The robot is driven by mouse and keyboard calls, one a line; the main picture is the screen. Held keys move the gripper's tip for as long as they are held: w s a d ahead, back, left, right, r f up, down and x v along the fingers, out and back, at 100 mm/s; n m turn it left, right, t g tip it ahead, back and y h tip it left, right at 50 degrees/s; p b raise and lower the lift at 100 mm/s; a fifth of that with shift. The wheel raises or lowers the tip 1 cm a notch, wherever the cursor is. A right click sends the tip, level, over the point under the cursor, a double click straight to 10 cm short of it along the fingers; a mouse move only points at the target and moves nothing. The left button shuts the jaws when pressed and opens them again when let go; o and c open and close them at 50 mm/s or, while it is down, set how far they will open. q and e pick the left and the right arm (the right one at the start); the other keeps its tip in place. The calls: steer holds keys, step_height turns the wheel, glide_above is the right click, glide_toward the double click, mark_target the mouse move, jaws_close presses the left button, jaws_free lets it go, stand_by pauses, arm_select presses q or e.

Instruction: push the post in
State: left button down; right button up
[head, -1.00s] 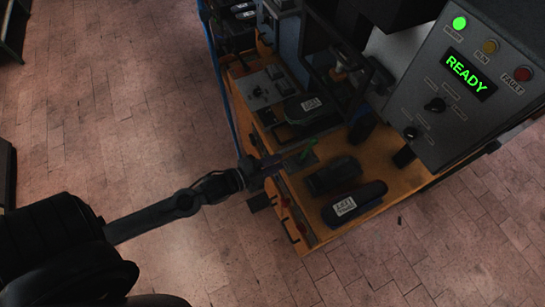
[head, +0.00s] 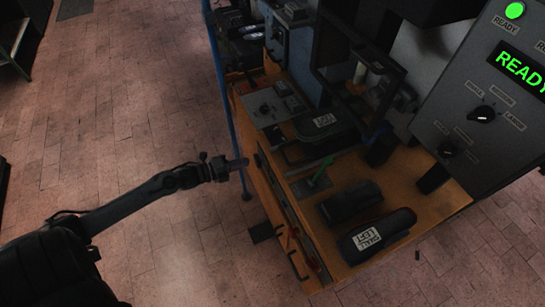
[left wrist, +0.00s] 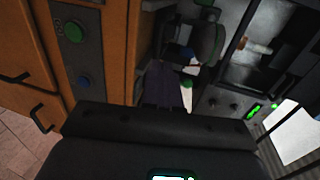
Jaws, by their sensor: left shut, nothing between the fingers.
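A short pale post-like piece (head: 360,73) stands inside the dark press frame (head: 325,72) at the upper middle of the head view. A tan peg (left wrist: 258,46) shows at the upper right of the left wrist view; I cannot tell how far in it sits. My left gripper (head: 240,164) is shut and empty at the bench's left edge, apart from the post-like piece and the lever. My right gripper is out of view.
A control box (head: 490,100) with a lit READY display stands at the right. Two dark shoe-like forms (head: 350,202) (head: 378,236) lie at the bench front, one labelled. A blue upright pole (head: 217,80) is beside the left edge. Open floor (head: 120,130) lies left.

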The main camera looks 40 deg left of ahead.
arm_select(q)
steer(key=x, duration=1.3)
steer(key=shift+a+b, duration=0.1)
steer(key=shift+b, duration=0.2)
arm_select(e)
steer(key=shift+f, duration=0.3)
